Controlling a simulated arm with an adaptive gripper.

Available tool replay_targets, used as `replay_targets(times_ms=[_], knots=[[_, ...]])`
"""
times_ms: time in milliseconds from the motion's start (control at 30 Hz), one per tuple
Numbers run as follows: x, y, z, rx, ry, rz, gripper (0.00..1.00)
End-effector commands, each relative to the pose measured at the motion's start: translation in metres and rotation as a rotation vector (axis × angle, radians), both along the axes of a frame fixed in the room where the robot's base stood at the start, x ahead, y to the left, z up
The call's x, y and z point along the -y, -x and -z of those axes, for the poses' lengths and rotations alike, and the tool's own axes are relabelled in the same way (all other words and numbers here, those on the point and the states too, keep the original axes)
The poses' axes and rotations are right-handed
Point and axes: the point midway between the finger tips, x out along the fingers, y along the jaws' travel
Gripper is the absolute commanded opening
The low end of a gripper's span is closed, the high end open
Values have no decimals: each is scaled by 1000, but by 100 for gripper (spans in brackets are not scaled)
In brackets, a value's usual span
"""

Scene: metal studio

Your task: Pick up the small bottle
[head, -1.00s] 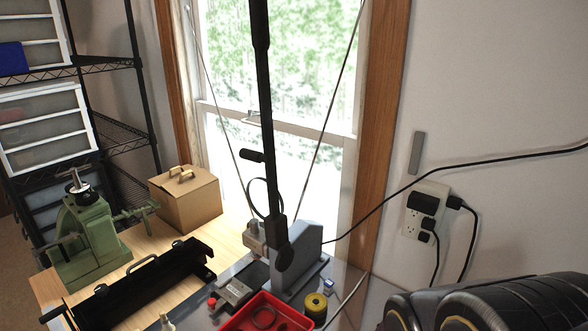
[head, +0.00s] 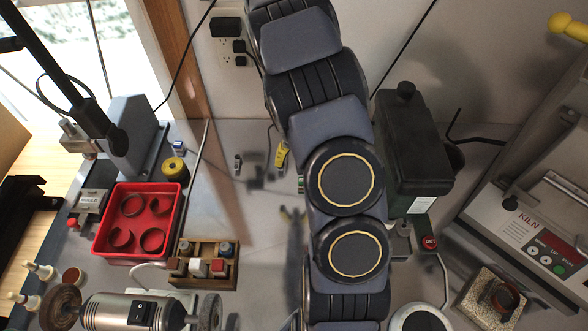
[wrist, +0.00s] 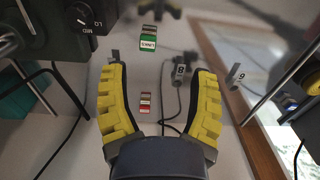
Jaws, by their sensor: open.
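My gripper (wrist: 160,72) is open and empty, its two yellow fingers spread above the grey bench in the wrist view. Between and beyond the fingers lie a small red-and-white labelled piece (wrist: 145,103) and a small green-and-red labelled piece (wrist: 150,42); I cannot tell whether either is a bottle. In the head view one yellow finger (head: 282,155) shows beside my arm, which hides the rest of the gripper. Two small pale bottles with pointed tops, one upper (head: 40,271) and one lower (head: 24,299), are at the far lower left, well away from my gripper.
Small grey cylinders (wrist: 181,70) stand near the right finger. A red tray (head: 101,240), a wooden rack (head: 190,279) and a grinder (head: 125,311) are on the left. A dark green machine (head: 410,135) and a kiln (head: 520,240) are on the right.

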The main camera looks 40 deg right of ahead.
Motion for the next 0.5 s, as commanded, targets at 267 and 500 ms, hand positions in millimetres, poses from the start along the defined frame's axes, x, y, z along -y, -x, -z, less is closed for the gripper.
replay_targets(times_ms=[267,500], knots=[[18,3,32,4,7,42,60],[18,3,52,5,9,40,60]])
